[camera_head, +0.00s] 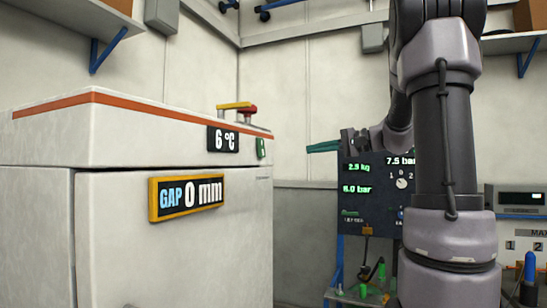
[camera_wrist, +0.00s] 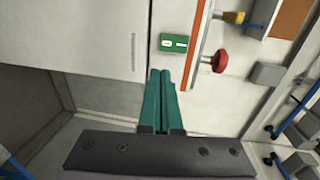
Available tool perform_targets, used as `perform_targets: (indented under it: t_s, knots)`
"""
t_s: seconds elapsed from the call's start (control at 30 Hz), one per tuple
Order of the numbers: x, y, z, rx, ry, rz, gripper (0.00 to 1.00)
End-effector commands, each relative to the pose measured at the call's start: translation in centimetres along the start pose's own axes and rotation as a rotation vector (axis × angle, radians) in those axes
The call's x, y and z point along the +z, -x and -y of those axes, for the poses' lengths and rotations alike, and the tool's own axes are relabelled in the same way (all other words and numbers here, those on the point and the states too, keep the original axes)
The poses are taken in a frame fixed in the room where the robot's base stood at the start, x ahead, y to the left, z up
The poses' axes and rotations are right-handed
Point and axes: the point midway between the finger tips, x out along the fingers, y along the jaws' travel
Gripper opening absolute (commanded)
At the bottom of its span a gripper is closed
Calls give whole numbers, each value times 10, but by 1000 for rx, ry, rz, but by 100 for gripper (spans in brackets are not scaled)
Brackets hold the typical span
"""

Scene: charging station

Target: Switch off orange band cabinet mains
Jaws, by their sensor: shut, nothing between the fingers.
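The white cabinet (camera_head: 175,235) with an orange band (camera_head: 150,101) along its top edge stands at the left of the head view. A small green switch plate (camera_head: 261,148) sits on its far side below the band; it also shows in the wrist view (camera_wrist: 174,43) with white rocker markings. I cannot read the switch's position. My gripper (camera_head: 310,148) has teal fingers, pointing left toward the cabinet and apart from it in the head view. In the wrist view its fingertips (camera_wrist: 160,72) are together and empty, with the switch just beyond them.
A red knob (camera_head: 248,112) and a yellow handle (camera_head: 234,105) stand on the cabinet top. A "6 °C" display (camera_head: 223,139) and a "GAP 0 mm" display (camera_head: 187,196) are on the cabinet. A dark gauge panel (camera_head: 370,215) stands behind my arm. Shelves hang on the walls.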

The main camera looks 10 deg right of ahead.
Motion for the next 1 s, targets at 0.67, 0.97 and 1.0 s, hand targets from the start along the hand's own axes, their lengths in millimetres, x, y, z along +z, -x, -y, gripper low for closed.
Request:
perform_targets:
  t_s: [0.67,0.97,1.0]
  knots:
    - [1,-111,-1,2,-2,4,0]
    - [1,-139,-1,2,-1,2,0]
    - [1,-140,-1,2,-1,2,0]
